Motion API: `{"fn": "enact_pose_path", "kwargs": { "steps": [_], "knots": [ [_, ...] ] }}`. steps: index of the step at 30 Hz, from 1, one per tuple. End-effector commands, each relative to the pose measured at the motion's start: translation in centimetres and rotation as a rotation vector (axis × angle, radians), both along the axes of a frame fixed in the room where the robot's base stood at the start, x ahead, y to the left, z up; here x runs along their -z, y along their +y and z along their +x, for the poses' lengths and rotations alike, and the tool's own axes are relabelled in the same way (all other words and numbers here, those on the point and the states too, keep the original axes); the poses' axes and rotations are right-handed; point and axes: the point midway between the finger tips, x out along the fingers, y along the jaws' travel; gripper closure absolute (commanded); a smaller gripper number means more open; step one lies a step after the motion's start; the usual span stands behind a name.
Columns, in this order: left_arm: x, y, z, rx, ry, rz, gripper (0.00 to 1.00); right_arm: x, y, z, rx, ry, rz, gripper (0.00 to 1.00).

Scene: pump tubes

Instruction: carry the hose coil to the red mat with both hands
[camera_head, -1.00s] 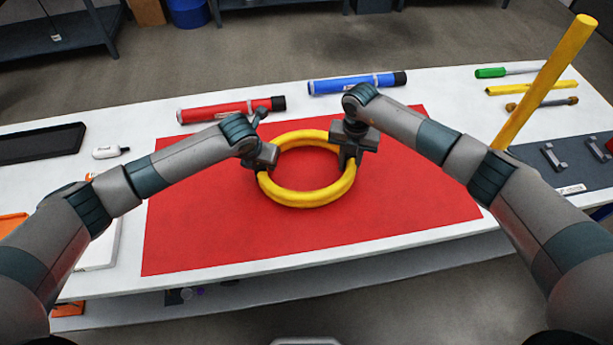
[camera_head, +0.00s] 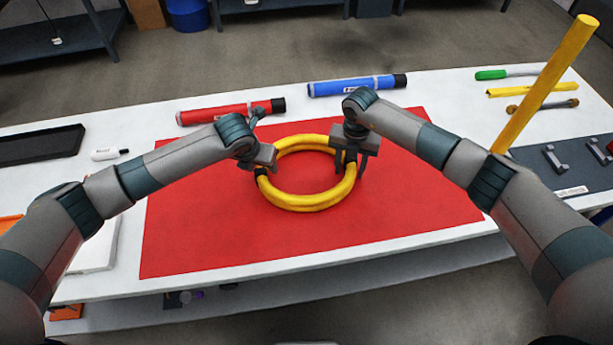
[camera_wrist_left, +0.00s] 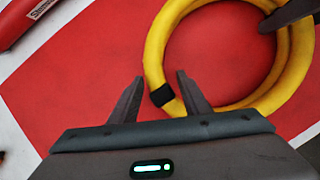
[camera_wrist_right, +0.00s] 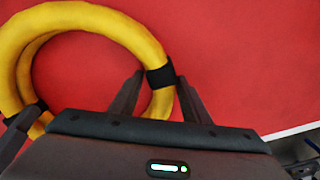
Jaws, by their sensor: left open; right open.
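The yellow hose coil (camera_head: 310,203) lies on the red mat (camera_head: 200,240), with black bands on its left and right sides. My left gripper (camera_head: 260,173) is open at the coil's left side. In the left wrist view its fingers (camera_wrist_left: 157,95) are spread, with the coil's black band (camera_wrist_left: 162,95) between or just beyond the tips. My right gripper (camera_head: 352,163) is open at the coil's right side. In the right wrist view its fingers (camera_wrist_right: 155,85) stand either side of the black band (camera_wrist_right: 161,76). Neither gripper is closed on the coil.
A red tube (camera_head: 230,112) and a blue tube (camera_head: 357,85) lie behind the mat. A tall yellow post (camera_head: 545,85) stands at the right. A black tray (camera_head: 40,146) and a white bottle (camera_head: 106,154) are at the left. The mat's front is clear.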

Motion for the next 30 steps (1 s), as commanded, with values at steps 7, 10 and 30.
{"fn": "enact_pose_path", "kwargs": {
  "steps": [7, 10, 30],
  "knots": [
    [-4.0, 0.6, -1.5, 0.001, -0.003, 0.000, 0.57, 0.0, 0.0, 0.0, -0.001, 0.000, 0.001, 0.57],
    [-5.6, 0.7, -2.2, 0.002, -0.002, 0.000, 0.57, 0.0, 0.1, 0.0, -0.001, 0.000, 0.001, 0.57],
    [-8.8, 1.2, -3.6, -0.001, 0.001, 0.003, 0.57, 0.0, 0.1, 0.0, -0.001, 0.000, 0.001, 0.57]
  ]
}}
